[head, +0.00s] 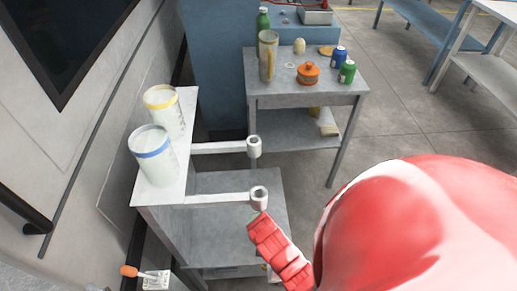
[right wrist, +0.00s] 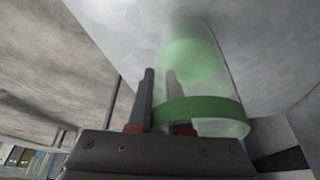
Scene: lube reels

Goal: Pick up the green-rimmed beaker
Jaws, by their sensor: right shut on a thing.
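The green-rimmed beaker (right wrist: 205,110) shows in the right wrist view, clear glass with a green band and a rounded green patch further along it. My right gripper (right wrist: 158,85) is shut on it. One dark finger stands outside the glass and the other shows through it, so the grip seems to be on the wall. The head view does not show this beaker; my red arm covers the lower right there. My left gripper is not in view.
A blue-rimmed beaker (head: 152,147) and a yellow-rimmed beaker (head: 161,97) stand on a white shelf (head: 160,196). Two white arms with ring ends (head: 259,196) stick out beside it. A grey table (head: 302,91) holds bottles, cans and an orange pot (head: 308,73).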

